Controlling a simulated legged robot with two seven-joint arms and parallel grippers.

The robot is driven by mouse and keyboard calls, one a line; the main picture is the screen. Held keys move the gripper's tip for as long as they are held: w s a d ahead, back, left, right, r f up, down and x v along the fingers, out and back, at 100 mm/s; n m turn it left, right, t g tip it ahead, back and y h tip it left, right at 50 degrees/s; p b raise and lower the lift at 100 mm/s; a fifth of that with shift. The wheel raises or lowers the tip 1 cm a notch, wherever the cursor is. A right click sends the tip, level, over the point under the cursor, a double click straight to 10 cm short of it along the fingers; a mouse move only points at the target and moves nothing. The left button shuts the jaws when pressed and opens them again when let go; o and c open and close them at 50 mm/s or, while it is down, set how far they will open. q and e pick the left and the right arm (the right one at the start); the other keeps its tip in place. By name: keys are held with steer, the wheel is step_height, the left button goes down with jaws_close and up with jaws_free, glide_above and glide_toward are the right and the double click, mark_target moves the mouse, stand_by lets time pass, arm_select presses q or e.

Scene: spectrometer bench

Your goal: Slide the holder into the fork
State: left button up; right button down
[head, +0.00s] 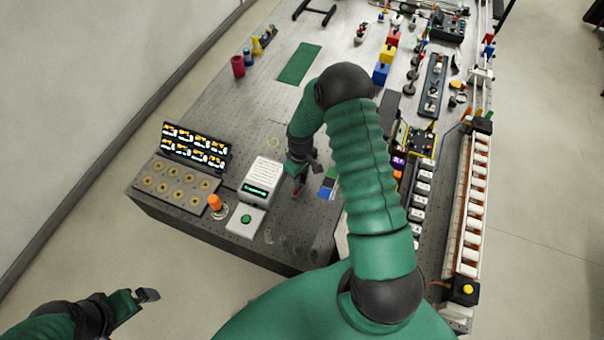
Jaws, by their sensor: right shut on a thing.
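My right gripper (302,172) is over the near part of the bench, beside the white box with a green display. It is shut on a small dark piece, apparently the holder (298,187), which is mostly hidden by the fingers and too small to read in detail. I cannot pick out the fork for certain in the head view. My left gripper (146,295) is at the lower left, off the bench and over the floor. It appears empty, but its jaw gap is unclear.
The white box (262,175) and a green-button box (245,221) stand left of my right gripper, near an orange knob (214,202). My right arm hides part of the bench. A green mat (299,63) lies farther back.

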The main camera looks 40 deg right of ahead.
steer(key=shift+s+a+f, duration=0.25)
steer(key=shift+s+f, duration=0.05)
steer(key=c, duration=1.1)
jaws_free()
steer(key=shift+c, duration=0.2)
steer(key=shift+w+d, duration=0.1)
steer(key=shift+w, duration=0.1)
steer(key=shift+d+r, duration=0.1)
steer(key=shift+r, duration=0.15)
step_height(320, 180, up, 16)
steer(key=b, duration=0.3)
steer(key=shift+r, duration=0.15)
